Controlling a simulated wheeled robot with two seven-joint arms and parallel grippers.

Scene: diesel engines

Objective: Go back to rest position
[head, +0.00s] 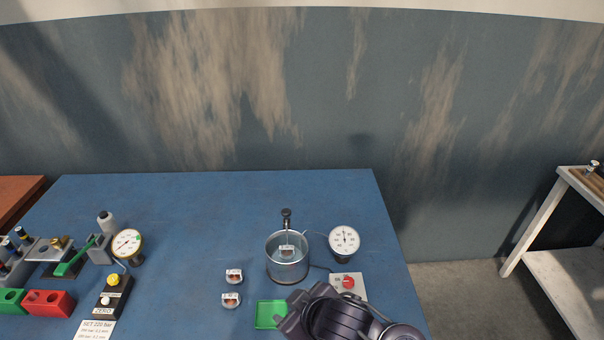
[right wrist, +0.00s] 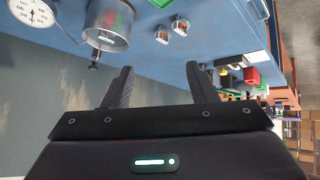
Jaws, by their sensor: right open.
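My right gripper (right wrist: 158,78) shows in the right wrist view with its two dark fingers apart and nothing between them. In the head view my dark right arm (head: 345,315) comes in at the bottom edge, over the front of the blue table (head: 170,215). It covers part of a green tray (head: 265,314) and sits just in front of a red-knobbed control box (head: 348,284). My left gripper is not in the head view.
A metal pot (head: 287,270) stands beside a dial gauge (head: 344,240). Two small labelled cups (head: 233,277) are left of the pot. A pressure gauge (head: 127,245), yellow-button box (head: 113,292) and red block (head: 48,303) are at the left. The table's back middle is clear.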

